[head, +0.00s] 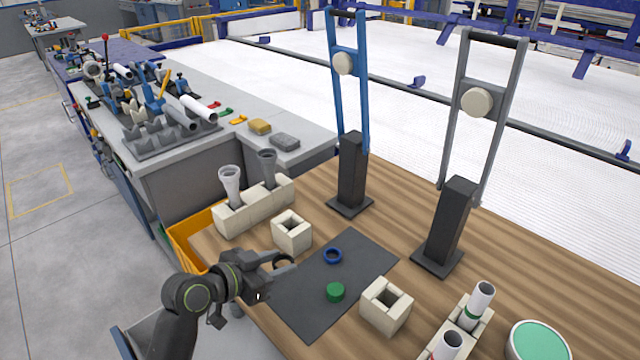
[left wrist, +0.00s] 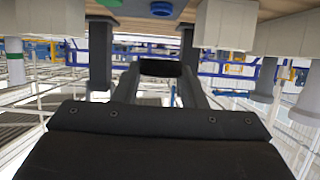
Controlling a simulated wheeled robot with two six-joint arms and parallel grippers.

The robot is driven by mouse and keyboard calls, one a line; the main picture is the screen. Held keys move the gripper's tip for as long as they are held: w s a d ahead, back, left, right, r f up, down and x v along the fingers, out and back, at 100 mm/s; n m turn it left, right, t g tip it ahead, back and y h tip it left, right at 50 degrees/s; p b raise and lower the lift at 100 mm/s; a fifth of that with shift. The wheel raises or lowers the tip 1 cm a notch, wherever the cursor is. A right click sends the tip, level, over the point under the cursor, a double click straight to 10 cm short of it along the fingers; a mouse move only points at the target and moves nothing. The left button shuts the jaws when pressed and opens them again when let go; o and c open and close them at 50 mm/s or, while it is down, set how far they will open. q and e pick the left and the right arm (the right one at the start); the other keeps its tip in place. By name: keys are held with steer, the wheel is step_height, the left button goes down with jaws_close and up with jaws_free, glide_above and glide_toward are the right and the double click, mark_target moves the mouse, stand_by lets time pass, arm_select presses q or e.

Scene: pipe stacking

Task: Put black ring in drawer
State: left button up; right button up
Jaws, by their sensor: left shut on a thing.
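The black ring (head: 284,261) is between the fingers of my left gripper (head: 284,266), which is shut on it above the left edge of the dark mat. In the left wrist view the ring shows as a dark band (left wrist: 160,68) between the fingertips. The drawer (head: 178,229) is orange and shows at the table's left edge, to the left of the gripper. Its inside is mostly hidden by the table and the beige blocks. My right gripper is in neither view.
A beige square block (head: 291,237) stands just behind the gripper. Two tall dark stands are farther back.

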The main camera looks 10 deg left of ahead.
arm_select(q)
steer(key=s+a+r+m+g+h, duration=0.1)
steer(key=s+a+r, duration=0.1)
steer(key=s, duration=0.3)
steer(key=s+a+r+m+g+h, duration=0.1)
steer(key=s+a+r+m+g, duration=0.1)
steer(key=s+r, duration=0.2)
steer(key=shift+s+a+r+h, duration=0.3)
steer(key=shift+s+a, duration=0.1)
steer(key=shift+s, duration=0.5)
